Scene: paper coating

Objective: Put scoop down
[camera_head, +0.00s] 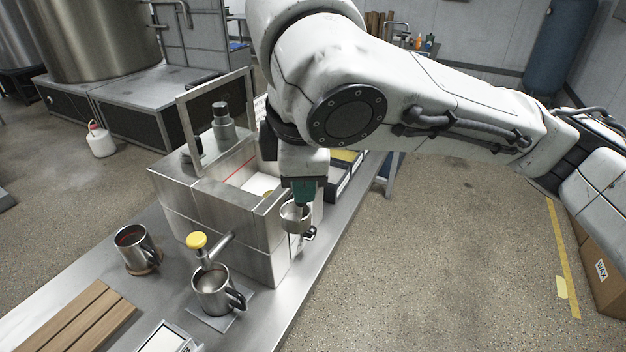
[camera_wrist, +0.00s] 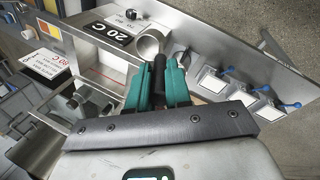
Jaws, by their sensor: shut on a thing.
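The scoop (camera_head: 294,216) is a small metal cup with a dark handle. In the head view it hangs under my gripper (camera_head: 303,192), close to the front right corner of the metal tank (camera_head: 262,240). I cannot tell whether it touches the tank. In the wrist view the green fingers of my gripper (camera_wrist: 158,84) are shut on the black handle. What lies directly under the scoop is hidden.
A steel mug (camera_head: 212,290) stands under the tank's yellow-topped tap (camera_head: 196,241). Another mug (camera_head: 131,246) stands on a round coaster at left. Wooden slats (camera_head: 75,320) lie on the steel bench at front.

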